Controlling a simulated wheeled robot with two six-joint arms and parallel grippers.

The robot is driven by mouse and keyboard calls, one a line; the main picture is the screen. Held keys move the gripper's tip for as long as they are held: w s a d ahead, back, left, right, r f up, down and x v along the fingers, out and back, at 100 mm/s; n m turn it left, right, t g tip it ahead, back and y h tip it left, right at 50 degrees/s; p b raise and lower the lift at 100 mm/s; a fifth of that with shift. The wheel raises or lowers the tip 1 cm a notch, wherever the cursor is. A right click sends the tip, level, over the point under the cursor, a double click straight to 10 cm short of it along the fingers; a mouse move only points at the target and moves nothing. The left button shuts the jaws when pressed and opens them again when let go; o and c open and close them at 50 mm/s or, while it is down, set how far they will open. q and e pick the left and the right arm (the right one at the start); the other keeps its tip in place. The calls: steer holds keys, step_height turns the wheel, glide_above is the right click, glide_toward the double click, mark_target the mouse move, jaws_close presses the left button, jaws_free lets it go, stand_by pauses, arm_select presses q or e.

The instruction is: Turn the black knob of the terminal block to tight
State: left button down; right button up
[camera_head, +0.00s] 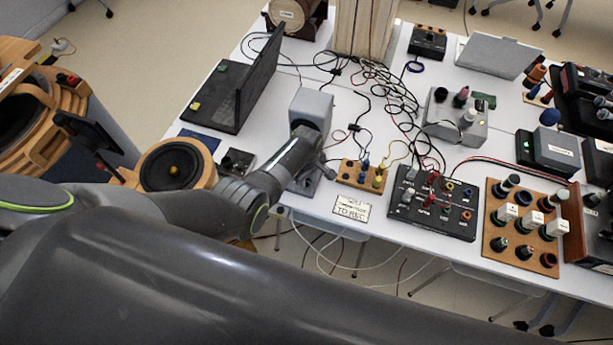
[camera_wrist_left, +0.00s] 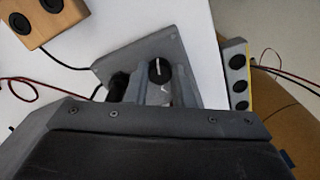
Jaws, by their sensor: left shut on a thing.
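The black knob (camera_wrist_left: 158,70) shows in the left wrist view as a round cap with a white pointer line, above a grey plate (camera_wrist_left: 108,67). My left gripper (camera_wrist_left: 157,84) has its fingers on either side of the knob and is shut on it. In the head view my left gripper (camera_head: 316,166) is at a grey upright device (camera_head: 311,106) near the table's front edge, and my wrist hides the knob there. The knob's exact setting cannot be told. My right gripper is not in view.
A wooden block with blue and yellow plugs (camera_head: 347,173) and a white label card (camera_head: 352,209) lie right of the gripper. Loose cables and black panels (camera_head: 432,205) crowd the table.

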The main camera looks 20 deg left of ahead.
arm_select(q)
steer(key=m, duration=0.4)
steer(key=shift+m+p, duration=0.3)
steer(key=m, duration=0.3)
steer(key=shift+m, duration=0.4)
steer(key=m, duration=0.3)
steer(key=shift+m+p, duration=0.3)
steer(key=shift+p, duration=0.05)
steer(key=m, duration=0.4)
steer(key=shift+m, duration=0.3)
steer(key=m, duration=0.8)
steer(key=shift+p, duration=0.35)
steer(key=m, duration=0.4)
steer(key=shift+m, duration=2.3)
